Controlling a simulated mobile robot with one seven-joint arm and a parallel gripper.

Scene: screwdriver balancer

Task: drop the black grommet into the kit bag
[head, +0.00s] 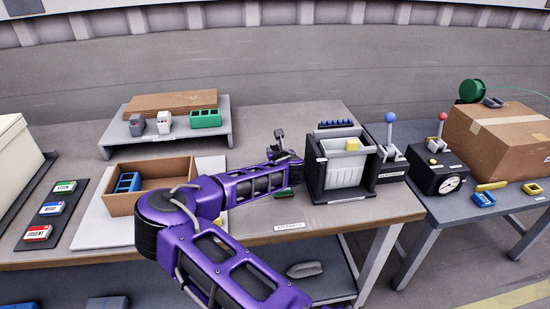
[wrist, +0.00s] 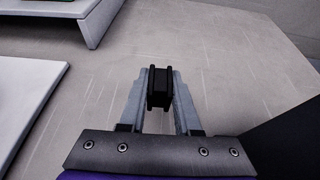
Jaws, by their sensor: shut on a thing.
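The black grommet (wrist: 159,88) is between the two grey fingers of my gripper (wrist: 160,84) in the wrist view. My gripper is shut on it, above the bare table top. In the head view my gripper (head: 280,137) is left of the kit bag, apart from it and at about the height of its top; the grommet is too small there to tell. What looks like the kit bag is a pale, ribbed bag (head: 346,176) in a dark holder (head: 315,175), open at the top. A yellow block (head: 352,145) shows at its mouth.
A cardboard tray (head: 122,203) with a blue part stands left of my arm. A grey riser (head: 158,140) with small bins is behind. A green item (head: 284,192) lies below my gripper. Blue-knobbed (head: 390,118) and red-knobbed (head: 442,117) levers stand right of the bag.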

